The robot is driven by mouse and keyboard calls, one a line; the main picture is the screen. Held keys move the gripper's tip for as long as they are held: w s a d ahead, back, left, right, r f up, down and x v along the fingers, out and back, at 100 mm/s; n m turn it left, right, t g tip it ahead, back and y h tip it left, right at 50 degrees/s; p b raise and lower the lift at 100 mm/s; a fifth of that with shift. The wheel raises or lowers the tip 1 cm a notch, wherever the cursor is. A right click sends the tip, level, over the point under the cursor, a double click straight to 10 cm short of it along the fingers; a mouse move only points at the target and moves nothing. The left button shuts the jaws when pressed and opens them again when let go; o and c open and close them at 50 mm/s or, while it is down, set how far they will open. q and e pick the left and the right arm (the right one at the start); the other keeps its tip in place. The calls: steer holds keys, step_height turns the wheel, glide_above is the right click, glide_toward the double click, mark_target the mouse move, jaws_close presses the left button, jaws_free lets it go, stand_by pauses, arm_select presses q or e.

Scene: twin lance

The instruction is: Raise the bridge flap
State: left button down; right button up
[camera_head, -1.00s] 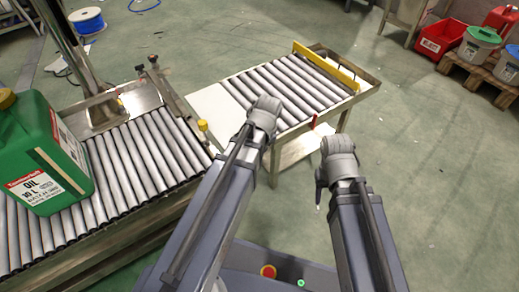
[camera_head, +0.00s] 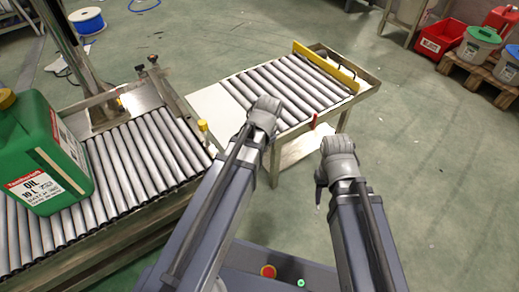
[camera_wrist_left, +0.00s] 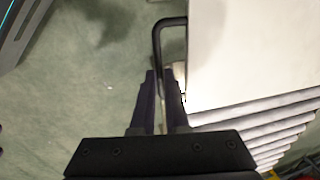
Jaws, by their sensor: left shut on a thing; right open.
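The bridge flap is a pale plate (camera_head: 212,108) at the left end of the right roller conveyor, near the left conveyor's edge. I cannot tell its exact tilt. It fills the upper right of the left wrist view (camera_wrist_left: 255,50). A dark bent bar handle (camera_wrist_left: 157,38) runs along its side. My left gripper (camera_wrist_left: 162,80) is shut on this handle, beside the flap's edge. In the head view its fingers are hidden behind its own wrist. My right gripper (camera_head: 320,188) is open and empty, over the floor in front of the right conveyor; its fingers barely show.
A green oil can (camera_head: 42,152) stands on the left roller conveyor (camera_head: 140,165). The right conveyor (camera_head: 290,85) has a yellow bar (camera_head: 325,67) across its far end. A red crate (camera_head: 440,38) and several containers are at the upper right. The floor right of my arms is clear.

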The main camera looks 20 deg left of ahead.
arm_select(q)
steer(key=shift+r, duration=0.1)
arm_select(e)
steer(key=shift+r, duration=0.1)
arm_select(q)
steer(key=shift+w+d+r+g+y+p, duration=0.2)
steer(key=shift+w+r+g+y+p, duration=0.25)
steer(key=shift+g, duration=0.25)
steer(key=shift+w+d+r+g+y, duration=0.2)
steer(key=shift+r+g+y, duration=0.25)
steer(key=shift+g, duration=0.15)
steer(key=shift+w+d+r+m+g+y+b, duration=0.2)
steer(key=shift+w+d+r+g+y+b, duration=0.1)
steer(key=shift+r+g+y, duration=0.25)
steer(key=shift+w+d+r+m+g+y+b, duration=0.2)
steer(key=shift+w+r+g+y, duration=0.15)
steer(key=shift+g+y, duration=0.4)
steer(key=shift+r, duration=0.1)
steer(key=c, duration=0.9)
jaws_free()
steer(key=shift+s, duration=0.1)
steer(key=shift+r, duration=0.1)
